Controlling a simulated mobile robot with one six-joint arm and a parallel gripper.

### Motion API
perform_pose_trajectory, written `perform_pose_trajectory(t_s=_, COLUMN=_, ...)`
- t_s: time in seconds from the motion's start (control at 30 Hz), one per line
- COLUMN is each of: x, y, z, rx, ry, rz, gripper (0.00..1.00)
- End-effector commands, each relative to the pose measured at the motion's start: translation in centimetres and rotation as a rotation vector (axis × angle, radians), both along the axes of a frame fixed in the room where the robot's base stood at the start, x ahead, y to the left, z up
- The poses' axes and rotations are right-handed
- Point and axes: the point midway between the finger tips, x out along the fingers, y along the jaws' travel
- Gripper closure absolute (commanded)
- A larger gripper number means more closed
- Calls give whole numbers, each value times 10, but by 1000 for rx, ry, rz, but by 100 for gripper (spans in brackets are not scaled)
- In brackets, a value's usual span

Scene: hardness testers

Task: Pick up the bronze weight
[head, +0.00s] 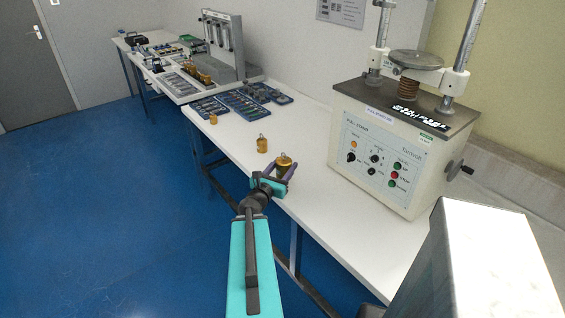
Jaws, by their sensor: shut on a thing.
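My gripper (271,177) is at the near edge of the white table, at the end of my teal arm. Its purple fingers are shut around a bronze weight (284,161), the largest of the bronze weights near it. Whether this weight touches the table or is lifted cannot be told. A smaller bronze weight (262,144) stands upright just behind and left of the gripper. Another small bronze weight (213,118) stands farther back, near the table's left edge.
A hardness tester (385,155) with buttons and a side crank stands on the white table (312,181) to the right. Blue trays (240,105) of tools lie farther back. Blue floor is open at left.

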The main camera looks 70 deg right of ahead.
Motion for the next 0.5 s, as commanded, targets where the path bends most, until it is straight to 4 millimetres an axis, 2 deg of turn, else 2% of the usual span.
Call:
perform_pose_trajectory(t_s=0.03, x=-1, y=1, z=8, rx=-7, ry=5, rz=-2, gripper=100)
perform_pose_trajectory(t_s=0.5, x=-8, y=15, z=10, rx=-8, ry=4, rz=0, gripper=100)
